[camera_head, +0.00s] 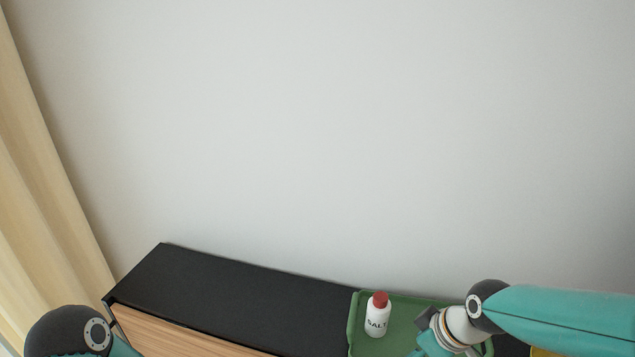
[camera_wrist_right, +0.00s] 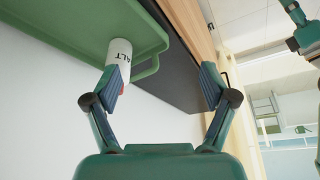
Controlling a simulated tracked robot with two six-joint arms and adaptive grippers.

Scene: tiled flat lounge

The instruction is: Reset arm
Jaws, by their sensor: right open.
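My right gripper (camera_wrist_right: 161,86) is open, with nothing between its fingers. In the head view my right arm comes in from the right, its wrist low over the green tray. A white salt bottle (camera_head: 376,321) with a red cap stands upright on the green tray (camera_head: 403,325), left of my right wrist. In the right wrist view the bottle (camera_wrist_right: 119,52) shows behind one finger, which partly hides it, with the tray (camera_wrist_right: 75,32) at upper left. Only a joint of my left arm shows at bottom left of the head view; its gripper is not seen there.
The tray lies on a black-topped cabinet (camera_head: 235,287) with a wooden front (camera_head: 170,335), against a plain wall (camera_head: 340,130). The cabinet top left of the tray is bare. A beige curtain (camera_head: 45,210) hangs at left. A yellow thing (camera_head: 545,352) is cut off at bottom right.

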